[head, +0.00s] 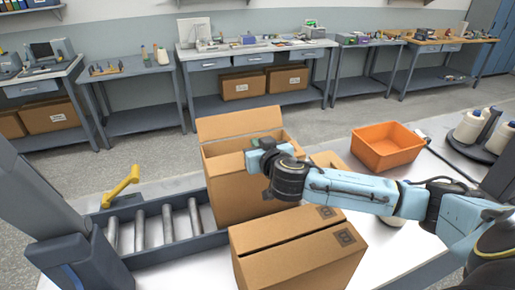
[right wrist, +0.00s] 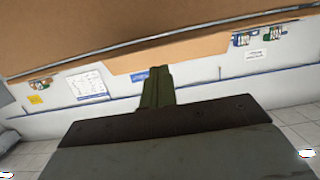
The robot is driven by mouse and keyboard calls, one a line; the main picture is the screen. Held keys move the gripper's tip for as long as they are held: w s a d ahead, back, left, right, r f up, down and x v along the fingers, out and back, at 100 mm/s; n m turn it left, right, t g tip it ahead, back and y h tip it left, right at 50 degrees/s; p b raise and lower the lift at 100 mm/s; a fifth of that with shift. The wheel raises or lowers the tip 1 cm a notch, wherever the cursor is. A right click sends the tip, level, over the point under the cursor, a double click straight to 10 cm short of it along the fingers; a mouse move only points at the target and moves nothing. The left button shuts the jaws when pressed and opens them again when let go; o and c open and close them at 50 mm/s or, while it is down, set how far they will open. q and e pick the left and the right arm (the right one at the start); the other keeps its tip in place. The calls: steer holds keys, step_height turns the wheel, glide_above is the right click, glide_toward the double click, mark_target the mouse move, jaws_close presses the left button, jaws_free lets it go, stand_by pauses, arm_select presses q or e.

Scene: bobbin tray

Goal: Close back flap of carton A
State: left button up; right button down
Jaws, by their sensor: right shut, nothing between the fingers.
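My right gripper (head: 256,152) is over the carton's top, in front of the back flap, shut and empty. My wrist hides part of the opening. In the right wrist view the shut fingers (right wrist: 157,86) point toward a cardboard panel (right wrist: 150,40) across the top; I cannot tell whether they touch it. My left gripper is not seen.
A second carton (head: 300,255), its top closed, stands in front. A conveyor (head: 168,228) with a yellow handle (head: 122,187) is at left. Benches line the back wall.

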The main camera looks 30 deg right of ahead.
steer(key=shift+f, duration=0.75)
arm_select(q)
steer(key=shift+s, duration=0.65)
arm_select(e)
steer(key=shift+f, duration=0.2)
steer(key=shift+a, duration=0.1)
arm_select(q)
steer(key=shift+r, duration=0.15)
arm_select(e)
steer(key=shift+w+a+f, duration=0.1)
steer(key=shift+a+f, duration=0.15)
steer(key=shift+d+f+g, duration=0.3)
steer(key=shift+d+f, duration=0.05)
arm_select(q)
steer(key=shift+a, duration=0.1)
arm_select(e)
steer(key=shift+s+f, duration=0.15)
steer(key=shift+s, duration=0.05)
arm_select(q)
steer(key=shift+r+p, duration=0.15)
steer(key=shift+p, duration=0.15)
